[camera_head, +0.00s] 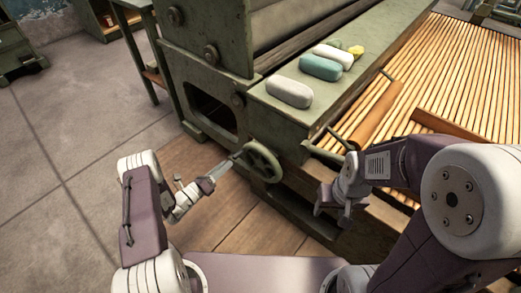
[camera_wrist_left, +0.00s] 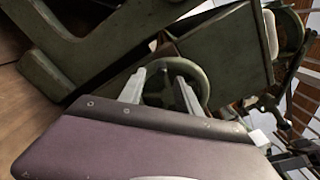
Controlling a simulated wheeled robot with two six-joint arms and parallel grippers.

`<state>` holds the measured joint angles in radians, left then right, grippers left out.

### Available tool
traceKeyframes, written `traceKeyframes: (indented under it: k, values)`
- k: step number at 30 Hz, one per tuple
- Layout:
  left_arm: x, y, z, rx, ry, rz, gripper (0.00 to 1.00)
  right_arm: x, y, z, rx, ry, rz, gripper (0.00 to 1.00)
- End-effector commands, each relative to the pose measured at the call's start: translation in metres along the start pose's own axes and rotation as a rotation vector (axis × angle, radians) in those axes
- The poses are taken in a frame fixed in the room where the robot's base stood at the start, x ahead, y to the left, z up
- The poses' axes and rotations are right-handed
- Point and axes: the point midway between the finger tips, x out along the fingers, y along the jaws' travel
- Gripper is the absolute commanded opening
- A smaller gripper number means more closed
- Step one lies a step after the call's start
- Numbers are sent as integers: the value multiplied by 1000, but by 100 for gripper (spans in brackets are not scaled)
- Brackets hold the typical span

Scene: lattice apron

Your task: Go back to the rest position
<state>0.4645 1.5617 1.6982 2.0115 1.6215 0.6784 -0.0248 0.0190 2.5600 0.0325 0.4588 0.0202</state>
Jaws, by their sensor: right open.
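My left gripper (camera_head: 232,160) is at the left of the green handwheel (camera_head: 262,161) on the machine's side, close to its rim in the head view. In the left wrist view its two pale fingers (camera_wrist_left: 160,76) stand apart with nothing held between them, and the handwheel (camera_wrist_left: 203,83) shows behind them. I cannot tell whether a finger touches the wheel. My right gripper (camera_head: 333,205) is open and empty, beside the machine's lower front, right of the handwheel.
The green machine (camera_head: 208,72) fills the middle. White and teal rounded bundles (camera_head: 289,92) lie on its ledge. A slatted wooden bed (camera_head: 440,75) with a roller (camera_head: 376,114) extends to the right. Grey floor (camera_head: 70,130) at left is open. A green table (camera_head: 130,10) stands behind.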

Motion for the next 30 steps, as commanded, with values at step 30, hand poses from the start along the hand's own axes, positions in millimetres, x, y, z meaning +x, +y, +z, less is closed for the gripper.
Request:
traceKeyframes:
  k: [30]
  values:
    - [-166, -195, -53, 1712, 1382, -1209, 40, 0, 0, 0, 0, 0, 0, 55]
